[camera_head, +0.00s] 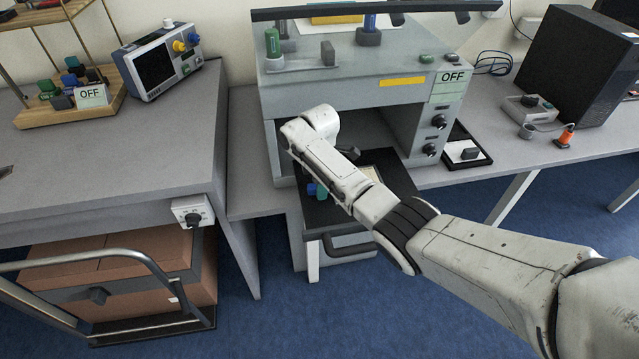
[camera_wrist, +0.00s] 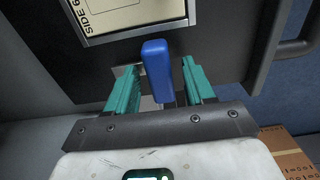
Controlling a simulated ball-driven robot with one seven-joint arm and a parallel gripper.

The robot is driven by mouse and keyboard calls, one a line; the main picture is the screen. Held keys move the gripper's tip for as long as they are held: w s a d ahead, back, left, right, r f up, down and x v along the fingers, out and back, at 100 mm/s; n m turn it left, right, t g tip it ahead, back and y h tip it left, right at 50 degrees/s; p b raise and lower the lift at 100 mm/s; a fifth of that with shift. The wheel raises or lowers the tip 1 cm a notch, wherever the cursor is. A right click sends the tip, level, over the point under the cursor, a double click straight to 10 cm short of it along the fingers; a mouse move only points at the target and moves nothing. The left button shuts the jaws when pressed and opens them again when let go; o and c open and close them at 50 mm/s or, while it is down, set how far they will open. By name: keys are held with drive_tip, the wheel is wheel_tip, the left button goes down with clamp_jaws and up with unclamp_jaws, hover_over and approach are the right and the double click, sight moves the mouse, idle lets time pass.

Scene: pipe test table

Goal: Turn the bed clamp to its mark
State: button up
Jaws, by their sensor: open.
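My gripper (camera_wrist: 160,84) is open, with one teal finger on each side of the handle. I cannot tell whether either finger touches it; gaps show on both sides. In the head view my forearm covers most of the bed, and only a small blue and green patch of my gripper and the handle shows at its left side. I cannot make out the clamp's mark in either view.
A framed cream plate (camera_wrist: 120,14) lettered "SIDE 6" lies just beyond the handle. A dark bar pull (camera_head: 350,246) is on the bed's front edge. The grey machine housing (camera_head: 350,105) overhangs the bed.

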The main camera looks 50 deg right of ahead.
clamp_jaws()
idle(0.4)
drive_tip(key=shift+m, duration=0.3)
drive_tip(key=m+p, duration=0.1)
drive_tip(key=m, duration=0.2)
drive_tip(key=shift+s+a+m, duration=0.1)
drive_tip(key=shift+m, duration=0.3)
drive_tip(key=m, duration=0.4)
drive_tip(key=shift+f+p, duration=0.15)
drive_tip(key=shift+p, duration=0.15)
drive_tip(key=m, duration=0.5)
drive_tip(key=shift+s+f+m, duration=0.1)
drive_tip(key=shift+m, duration=2.2)
